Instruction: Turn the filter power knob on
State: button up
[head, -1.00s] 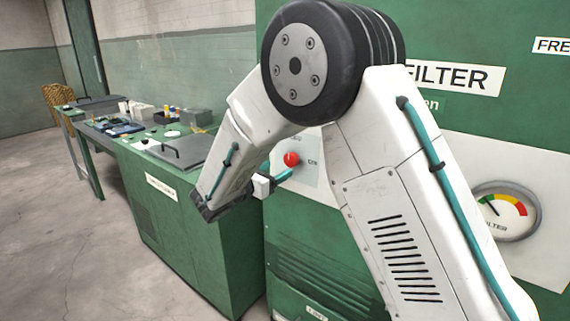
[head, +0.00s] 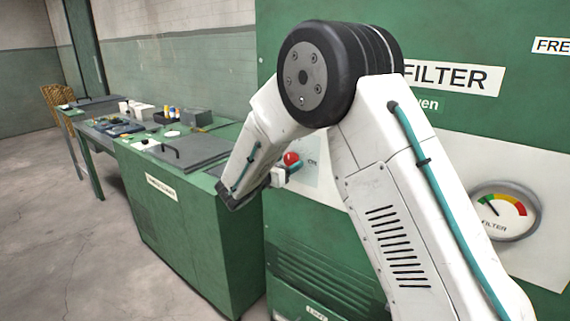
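The filter cabinet (head: 300,245) is green, with a white "FILTER" label (head: 452,77) on its front. A red knob (head: 292,158) sits on a pale panel left of my arm, beside a small label that I can only partly read. My arm's end is close to the knob in the picture, and part of it overlaps the knob's lower edge. I cannot tell whether they touch. My gripper's fingers are hidden behind my own arm. A round gauge (head: 505,211) with a green, yellow and red band shows its needle at the left, near green.
A green cabinet bench (head: 195,240) with a dark lid (head: 190,152) stands to the left of the filter cabinet. Small items and boxes lie on the benches behind it. The concrete floor at the left is clear.

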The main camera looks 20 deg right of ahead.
jog(key=c, duration=0.8)
jog(key=shift+m, duration=0.4)
jog(key=m, duration=0.8)
jog(key=shift+f, duration=0.1)
jog(key=m, duration=0.5)
jog(key=shift+m, duration=2)
jog(key=shift+s, duration=0.1)
jog(key=o, duration=1)
